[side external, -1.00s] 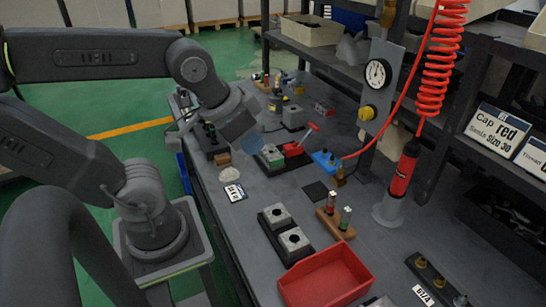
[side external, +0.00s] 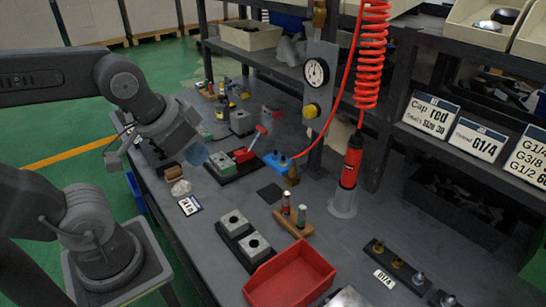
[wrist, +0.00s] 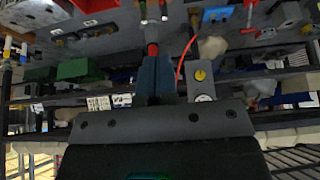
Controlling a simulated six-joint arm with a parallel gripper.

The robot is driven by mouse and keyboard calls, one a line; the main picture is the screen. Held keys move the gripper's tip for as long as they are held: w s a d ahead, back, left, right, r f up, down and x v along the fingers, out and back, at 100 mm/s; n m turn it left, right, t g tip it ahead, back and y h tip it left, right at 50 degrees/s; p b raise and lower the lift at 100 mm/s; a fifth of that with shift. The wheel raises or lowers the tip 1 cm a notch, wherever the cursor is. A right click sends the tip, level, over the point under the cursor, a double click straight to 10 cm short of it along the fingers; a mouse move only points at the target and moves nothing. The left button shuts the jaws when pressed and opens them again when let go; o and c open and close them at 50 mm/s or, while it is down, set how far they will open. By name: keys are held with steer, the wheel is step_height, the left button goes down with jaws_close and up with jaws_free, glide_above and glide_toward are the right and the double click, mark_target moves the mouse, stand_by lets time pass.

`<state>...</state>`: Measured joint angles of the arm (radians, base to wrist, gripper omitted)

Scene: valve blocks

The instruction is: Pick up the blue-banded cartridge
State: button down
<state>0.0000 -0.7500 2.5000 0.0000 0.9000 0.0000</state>
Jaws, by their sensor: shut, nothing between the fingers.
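My gripper (side external: 195,154) is shut and empty, its bluish fingers hanging over the left part of the bench beside a grey-green block (side external: 222,162). In the wrist view the shut fingers (wrist: 156,75) point up the picture. A small rack (side external: 212,95) at the far end of the bench holds slim upright pieces, one seemingly blue (side external: 221,88); it is too small to tell if this is the blue-banded cartridge. The near wooden rack (side external: 293,223) holds a red-banded cartridge (side external: 286,203) and a green-banded one (side external: 301,215).
A red tray (side external: 290,277) stands at the front. Two grey blocks on a black base (side external: 243,238) are beside it. A gauge post (side external: 317,90), red coiled hose (side external: 370,60) and red cylinder (side external: 351,163) rise on the right. A black mat (side external: 270,193) lies bare mid-bench.

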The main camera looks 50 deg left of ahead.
steer(key=c, duration=1.8)
jaws_free()
steer(key=o, duration=0.9)
steer(key=shift+c, duration=0.2)
steer(key=w+a+r+m+g, duration=0.1)
steer(key=w+a+r+m, duration=0.15)
steer(key=w, duration=0.35)
steer(key=w+a+r+m+g, duration=0.1)
steer(key=w+m, duration=0.2)
steer(key=w, duration=0.3)
steer(key=m+g, duration=0.4)
steer(key=m, duration=0.9)
glide_above(276, 152)
steer(key=shift+n, duration=0.25)
steer(key=f, duration=2.5)
steer(key=shift+s+f, duration=0.15)
steer(key=shift+s, duration=0.2)
steer(key=shift+w+a+f, duration=0.1)
steer(key=shift+w+f, duration=0.1)
steer(key=shift+f, duration=1.3)
steer(key=shift+w+a+f, duration=0.1)
steer(key=shift+w+f, duration=0.1)
steer(key=shift+f, duration=1.3)
